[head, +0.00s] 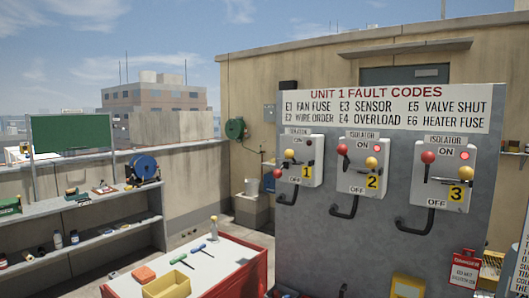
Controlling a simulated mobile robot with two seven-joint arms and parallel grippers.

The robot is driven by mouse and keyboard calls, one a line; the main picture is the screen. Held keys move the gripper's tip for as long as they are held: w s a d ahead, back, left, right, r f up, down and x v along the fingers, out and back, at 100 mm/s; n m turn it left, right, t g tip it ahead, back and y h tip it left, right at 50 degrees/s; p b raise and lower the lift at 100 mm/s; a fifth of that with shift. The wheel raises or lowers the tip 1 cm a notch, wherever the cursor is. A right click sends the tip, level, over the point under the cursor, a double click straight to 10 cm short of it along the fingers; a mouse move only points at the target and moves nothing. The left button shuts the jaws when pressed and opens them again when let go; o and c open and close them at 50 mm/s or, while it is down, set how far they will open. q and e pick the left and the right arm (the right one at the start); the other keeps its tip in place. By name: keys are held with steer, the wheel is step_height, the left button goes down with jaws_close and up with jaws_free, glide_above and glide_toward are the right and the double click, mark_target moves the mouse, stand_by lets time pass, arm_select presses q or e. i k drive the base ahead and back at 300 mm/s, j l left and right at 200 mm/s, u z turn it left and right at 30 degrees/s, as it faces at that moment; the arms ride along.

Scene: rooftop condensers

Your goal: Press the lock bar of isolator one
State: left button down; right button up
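Isolator one (291,163) is a pale grey box at the left of the grey panel, marked with a yellow tag 1 (306,171). A red knob (277,173) sits low at its left side, nearer OFF than ON. A yellow knob (288,154) sits higher, with a thin dark bar beside it; I cannot tell for sure which part is the lock bar. The small lamp (309,142) at its upper right looks unlit. Neither of my grippers shows in the head view.
Isolator two (362,164) and isolator three (440,176) hang to the right, with red knobs high and lamps red. A fault code sign (385,107) is above. A red-edged table (215,267) with tools and a yellow bin (170,284) stands front left of the panel.

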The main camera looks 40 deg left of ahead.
mark_target(289, 153)
steer(key=i+j, duration=0.1)
steer(key=j, duration=0.4)
steer(key=i+j, duration=0.1)
steer(key=j, duration=0.4)
steer(key=i+j, duration=0.1)
steer(key=j, duration=0.4)
